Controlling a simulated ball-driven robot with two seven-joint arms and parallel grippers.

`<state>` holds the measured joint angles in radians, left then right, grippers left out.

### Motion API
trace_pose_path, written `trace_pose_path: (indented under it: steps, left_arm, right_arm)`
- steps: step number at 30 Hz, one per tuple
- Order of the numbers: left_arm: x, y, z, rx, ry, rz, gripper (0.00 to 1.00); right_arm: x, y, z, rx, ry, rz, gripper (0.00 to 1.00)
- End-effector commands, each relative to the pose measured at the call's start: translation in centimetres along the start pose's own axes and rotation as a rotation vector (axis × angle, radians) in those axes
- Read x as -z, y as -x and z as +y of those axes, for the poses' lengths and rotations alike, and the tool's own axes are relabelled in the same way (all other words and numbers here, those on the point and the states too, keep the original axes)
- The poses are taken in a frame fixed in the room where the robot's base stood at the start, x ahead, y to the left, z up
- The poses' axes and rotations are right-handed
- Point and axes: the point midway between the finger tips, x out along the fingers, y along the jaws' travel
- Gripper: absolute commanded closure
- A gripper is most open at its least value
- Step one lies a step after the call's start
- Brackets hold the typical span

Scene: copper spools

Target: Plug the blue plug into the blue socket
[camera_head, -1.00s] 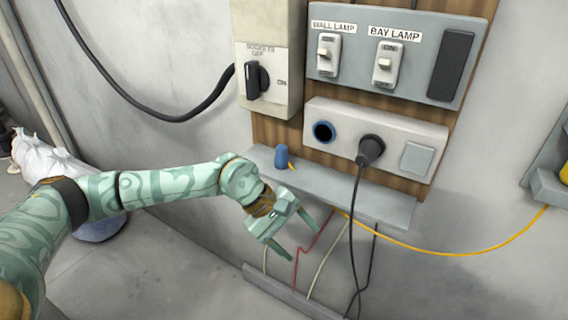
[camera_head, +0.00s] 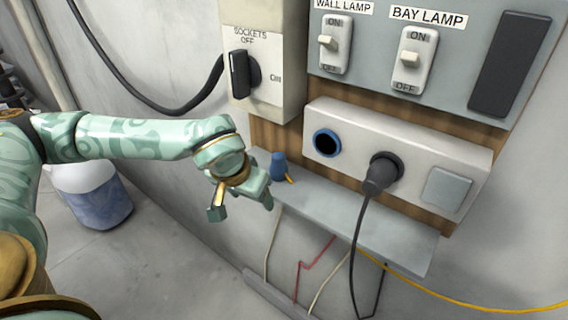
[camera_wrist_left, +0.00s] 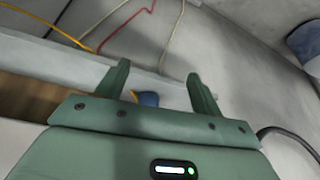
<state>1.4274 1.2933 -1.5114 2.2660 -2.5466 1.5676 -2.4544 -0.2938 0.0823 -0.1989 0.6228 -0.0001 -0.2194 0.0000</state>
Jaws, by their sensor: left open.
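The blue plug (camera_head: 279,167) stands on the left end of the grey shelf (camera_head: 345,212), with a short yellow piece at its base. The blue socket (camera_head: 327,142) is a blue-ringed dark hole at the left of the white socket panel (camera_head: 413,160), above the shelf, and looks empty. My left gripper (camera_head: 242,208) is open, in front of the shelf and left of and lower than the plug in the picture. In the left wrist view its fingers (camera_wrist_left: 160,72) are apart with nothing held, and part of the blue plug (camera_wrist_left: 148,98) shows beyond the gripper's body. My right gripper is not in view.
A black plug (camera_head: 381,174) with a hanging cable fills the socket beside the blue one. A SOCKETS rotary switch (camera_head: 240,75) is upper left; two lamp switches are above. Loose wires hang below the shelf. A bluish-white container (camera_head: 92,195) stands on the floor.

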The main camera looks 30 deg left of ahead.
Motion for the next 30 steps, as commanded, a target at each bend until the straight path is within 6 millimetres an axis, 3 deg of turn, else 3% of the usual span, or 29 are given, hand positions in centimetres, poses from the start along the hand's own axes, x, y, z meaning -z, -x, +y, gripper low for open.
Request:
trace_pose_path:
  steps: [7,19,30]
  left_arm:
    - [0.5,-0.3,0.1,-0.001,0.002,0.0,0.33]
    - [6.1,-2.7,0.1,-0.002,0.004,-0.002,0.33]
    - [6.5,-2.8,0.0,-0.002,0.002,-0.001,0.33]
  right_arm:
    - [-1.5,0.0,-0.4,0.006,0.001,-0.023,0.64]
    - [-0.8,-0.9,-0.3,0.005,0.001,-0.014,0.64]
    - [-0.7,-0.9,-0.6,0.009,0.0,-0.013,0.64]
